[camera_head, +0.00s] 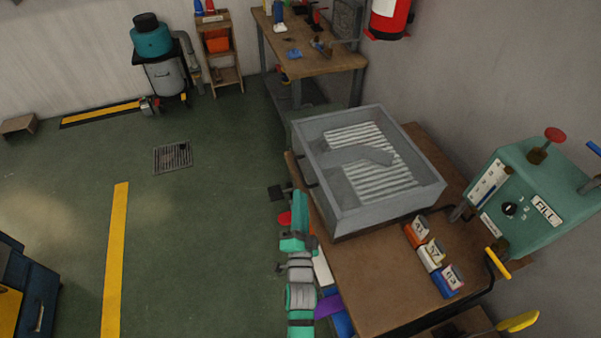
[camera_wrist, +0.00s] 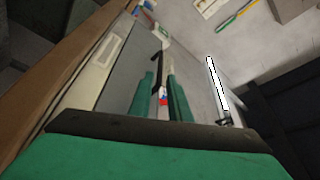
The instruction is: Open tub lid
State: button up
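The grey tub (camera_head: 345,210) stands on the brown workbench in the head view. Its top shows a ribbed panel (camera_head: 365,180) and a flat grey sock-like shape; I cannot tell whether a clear lid covers them. A dark handle (camera_head: 305,172) sits on the tub's left side. My gripper (camera_head: 299,198) is beside the tub's left side, close to that handle. In the wrist view, my two green fingers stand apart, with the dark handle (camera_wrist: 157,66) just beyond or between their tips. Contact with the handle is unclear. A grey tub wall (camera_wrist: 122,80) shows beside the fingers.
A green FILL machine (camera_head: 535,190) is at the right. Another workbench (camera_head: 320,62) is behind.

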aim_at(300, 172)
jog(key=x, duration=0.9)
jog(key=shift+w, duration=0.3)
grip_shut()
